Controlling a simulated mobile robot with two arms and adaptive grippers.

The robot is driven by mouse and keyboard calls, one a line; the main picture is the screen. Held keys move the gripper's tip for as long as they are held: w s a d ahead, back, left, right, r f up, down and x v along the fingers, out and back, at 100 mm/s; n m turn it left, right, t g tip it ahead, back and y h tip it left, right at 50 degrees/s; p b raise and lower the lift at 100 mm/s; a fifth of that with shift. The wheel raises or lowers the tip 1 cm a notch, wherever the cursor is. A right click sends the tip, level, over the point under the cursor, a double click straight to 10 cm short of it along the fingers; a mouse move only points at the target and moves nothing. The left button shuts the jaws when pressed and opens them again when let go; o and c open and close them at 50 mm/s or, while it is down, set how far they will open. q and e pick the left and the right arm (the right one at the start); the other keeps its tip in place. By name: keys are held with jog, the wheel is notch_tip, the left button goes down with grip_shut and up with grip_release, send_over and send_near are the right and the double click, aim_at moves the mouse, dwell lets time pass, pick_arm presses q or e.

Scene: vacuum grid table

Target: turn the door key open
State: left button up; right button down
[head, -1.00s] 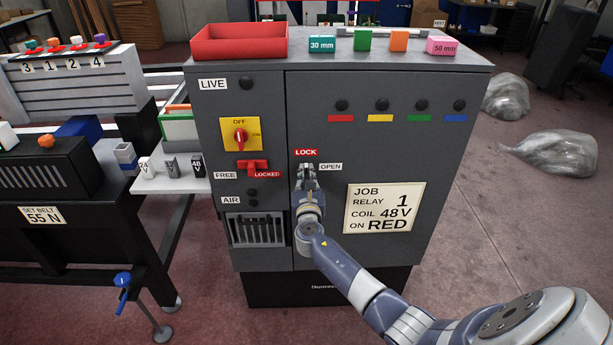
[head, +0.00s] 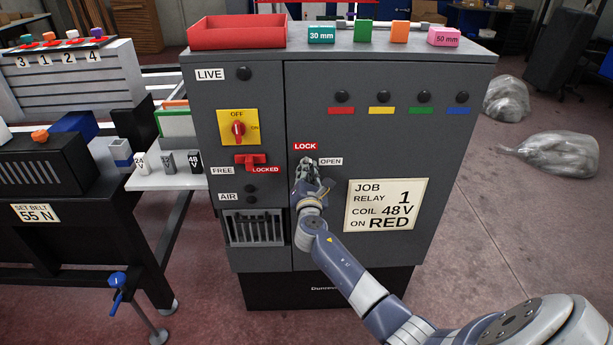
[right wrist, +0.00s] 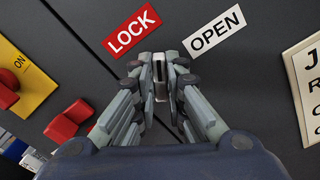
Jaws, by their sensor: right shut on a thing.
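The door key (right wrist: 160,76) is a small metal piece on the grey cabinet door, below the red LOCK label (head: 305,146) and left of the white OPEN label (head: 330,161). My right gripper (head: 308,165) is at the key, its fingers shut on it; it also shows in the right wrist view (right wrist: 160,85). The fingers hide most of the key, so its exact angle is hard to tell. In the right wrist view the LOCK (right wrist: 132,29) and OPEN (right wrist: 214,30) labels appear tilted. My left gripper is not in view.
The cabinet front carries a yellow OFF/ON switch (head: 238,127), a red FREE/LOCKED slider (head: 250,161) and a job card (head: 383,206) right of the gripper. A red tray (head: 237,33) and coloured blocks stand on top. Floor at right holds grey bags (head: 557,154).

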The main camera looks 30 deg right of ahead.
jog(key=shift+f+m+b, duration=0.15)
jog(key=shift+m+b, duration=1.3)
jog(key=shift+m, duration=1.1)
jog(key=shift+f+m+b, duration=0.1)
jog(key=shift+m+b, duration=1.35)
jog(key=shift+m, duration=1.1)
jog(key=c, duration=1.6)
grip_release()
jog(key=shift+c, duration=0.2)
jog(key=shift+s, duration=0.1)
jog(key=v, duration=1.2)
jog(key=shift+o, duration=0.3)
jog(key=shift+d, duration=0.15)
